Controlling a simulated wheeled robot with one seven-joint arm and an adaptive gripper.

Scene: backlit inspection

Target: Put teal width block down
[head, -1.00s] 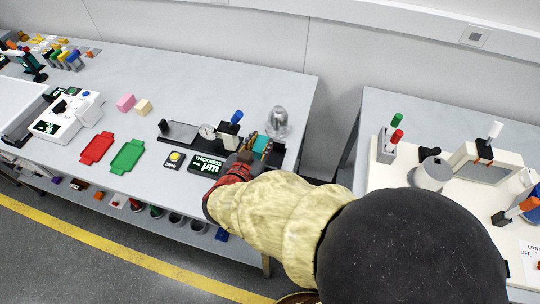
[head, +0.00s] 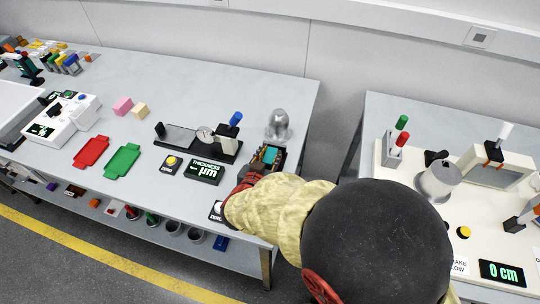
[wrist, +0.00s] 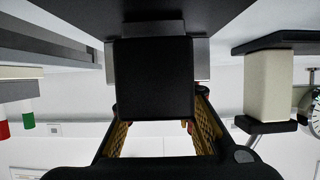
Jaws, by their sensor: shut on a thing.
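The teal width block (head: 271,154) is between the fingers of my gripper (head: 269,156) in the head view, at the right end of the left table. My gripper is shut on it. It is right of the thickness gauge (head: 205,138) and in front of the silver dome (head: 279,124). I cannot tell whether the block touches the tabletop.
The thickness display (head: 204,171) and a yellow zero button (head: 171,161) stand in front of the gauge. Red (head: 91,151) and green (head: 122,160) trays lie farther left. A gap separates the right table (head: 378,110). Bare tabletop (head: 200,90) lies behind the gauge.

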